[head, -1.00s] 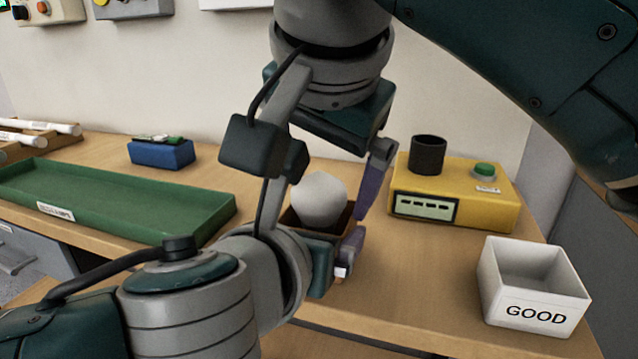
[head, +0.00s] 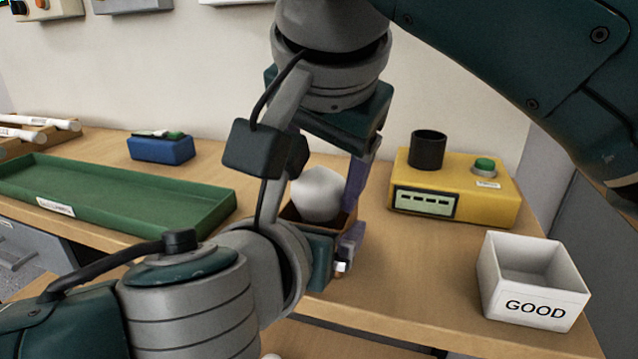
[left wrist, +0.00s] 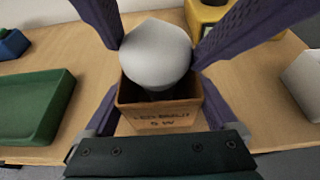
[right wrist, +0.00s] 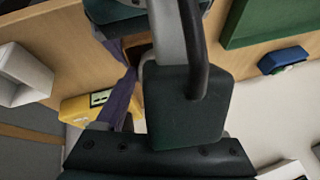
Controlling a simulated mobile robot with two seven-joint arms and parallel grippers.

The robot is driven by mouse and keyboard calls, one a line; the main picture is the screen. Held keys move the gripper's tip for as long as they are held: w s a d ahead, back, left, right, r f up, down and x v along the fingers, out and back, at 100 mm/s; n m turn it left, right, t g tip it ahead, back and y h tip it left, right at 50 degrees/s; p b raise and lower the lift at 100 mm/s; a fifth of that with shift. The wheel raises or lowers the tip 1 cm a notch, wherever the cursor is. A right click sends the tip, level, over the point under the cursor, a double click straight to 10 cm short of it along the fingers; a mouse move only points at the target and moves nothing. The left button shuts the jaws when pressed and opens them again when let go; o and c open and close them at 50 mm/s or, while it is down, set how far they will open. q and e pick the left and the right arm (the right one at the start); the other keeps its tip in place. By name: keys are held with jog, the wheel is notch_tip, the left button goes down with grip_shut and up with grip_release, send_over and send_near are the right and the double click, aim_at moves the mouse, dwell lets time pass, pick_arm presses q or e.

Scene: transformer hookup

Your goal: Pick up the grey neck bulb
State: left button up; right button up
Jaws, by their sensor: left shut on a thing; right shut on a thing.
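The bulb (head: 319,194) has a pale, whitish-grey globe and stands upright in the top of an open brown carton (left wrist: 160,119). Its darker neck shows just inside the carton in the left wrist view. My right gripper (head: 326,186) comes down from above and is shut on the globe, one finger on each side. My left gripper (head: 328,238) is shut on the carton from below and holds it upright over the table. In the right wrist view the bulb is hidden behind an arm part.
A yellow tester (head: 470,205) with a black socket and green button stands right of the grippers. A white GOOD bin (head: 534,309) is at the front right. A green tray (head: 110,195) and blue block (head: 162,150) lie left.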

grip_shut()
pick_arm(q)
jog(key=o, duration=1)
pick_arm(e)
notch_tip(320, 180, up, 10)
pick_arm(q)
jog(key=shift+s, duration=0.1)
